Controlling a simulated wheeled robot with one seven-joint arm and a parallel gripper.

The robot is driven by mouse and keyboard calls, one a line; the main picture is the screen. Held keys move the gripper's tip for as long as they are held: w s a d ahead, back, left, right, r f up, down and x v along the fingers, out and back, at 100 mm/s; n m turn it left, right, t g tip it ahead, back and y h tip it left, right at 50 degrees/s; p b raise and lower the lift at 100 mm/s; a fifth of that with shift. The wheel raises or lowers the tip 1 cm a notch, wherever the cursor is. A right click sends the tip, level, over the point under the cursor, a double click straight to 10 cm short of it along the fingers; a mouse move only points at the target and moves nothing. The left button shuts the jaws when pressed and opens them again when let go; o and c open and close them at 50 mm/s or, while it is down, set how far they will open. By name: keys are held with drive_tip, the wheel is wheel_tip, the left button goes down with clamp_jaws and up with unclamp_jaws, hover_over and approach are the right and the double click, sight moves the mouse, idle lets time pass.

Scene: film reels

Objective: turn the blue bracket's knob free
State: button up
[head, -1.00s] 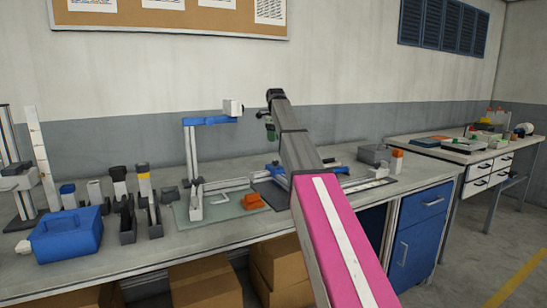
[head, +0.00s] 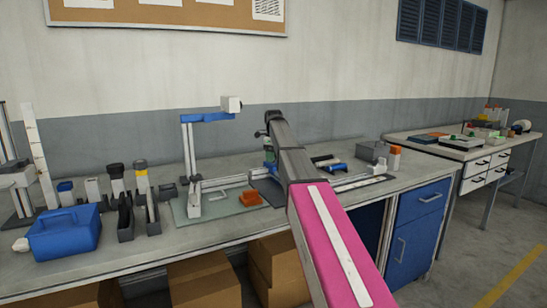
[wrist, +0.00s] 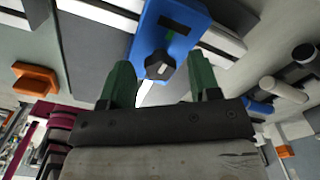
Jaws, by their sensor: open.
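The blue bracket (wrist: 178,22) shows at the top middle of the wrist view, on a pale rail. Its dark knob (wrist: 160,66), with a light face, sticks out from it toward my gripper (wrist: 160,88). My gripper is open, with one green finger on each side of the knob. I cannot tell whether either finger touches it.
An orange block (head: 250,197) lies on the glass plate (head: 215,206) to the left. A blue tool (head: 338,168) and a grey box (head: 373,152) lie to the right. A stand with a blue top arm (head: 206,118) rises left of my arm. A blue case (head: 64,236) stands far left.

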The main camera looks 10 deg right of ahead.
drive_tip(key=c, duration=0.9)
drive_tip(key=shift+c, duration=0.2)
